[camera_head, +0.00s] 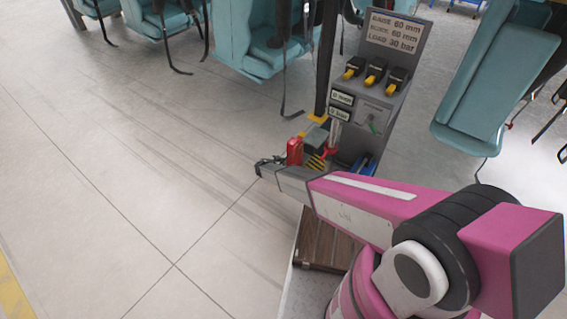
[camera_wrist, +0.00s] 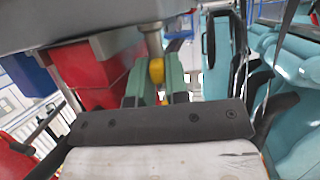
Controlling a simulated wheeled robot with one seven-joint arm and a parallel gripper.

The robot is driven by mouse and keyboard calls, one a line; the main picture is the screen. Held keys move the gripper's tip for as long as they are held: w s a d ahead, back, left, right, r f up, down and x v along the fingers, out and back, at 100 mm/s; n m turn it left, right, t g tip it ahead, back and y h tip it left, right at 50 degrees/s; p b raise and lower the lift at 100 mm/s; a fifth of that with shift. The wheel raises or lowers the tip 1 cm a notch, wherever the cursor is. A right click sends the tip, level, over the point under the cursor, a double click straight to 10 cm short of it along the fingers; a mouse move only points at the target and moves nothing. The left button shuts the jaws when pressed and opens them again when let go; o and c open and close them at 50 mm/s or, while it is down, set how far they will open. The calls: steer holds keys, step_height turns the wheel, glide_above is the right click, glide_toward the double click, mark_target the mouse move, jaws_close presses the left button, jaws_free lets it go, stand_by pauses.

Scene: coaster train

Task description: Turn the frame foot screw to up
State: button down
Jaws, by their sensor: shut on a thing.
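In the wrist view, a short metal shaft comes down from under a grey frame (camera_wrist: 90,22). A yellow rounded piece (camera_wrist: 157,69) sits at its lower end; it looks like the foot screw. My gripper (camera_wrist: 154,82) has one greenish finger on each side of the yellow piece and is shut on it. The screw's turn position cannot be read. In the head view, the dark end of my arm is low, left of the grey control stand (camera_head: 404,35). The screw and fingertips cannot be made out there.
A red block (camera_wrist: 95,72) is close left of the fingers. Teal seats (camera_wrist: 295,60) stand to the right. In the head view, a red object (camera_head: 294,151) is right by my wrist, and more teal seats (camera_head: 250,40) are behind. Open floor (camera_head: 120,170) lies left.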

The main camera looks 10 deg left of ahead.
stand_by(0.3)
steer(key=c, duration=1.4)
jaws_free()
steer(key=shift+c, duration=0.2)
steer(key=v, duration=1.1)
steer(key=shift+w+f, duration=0.1)
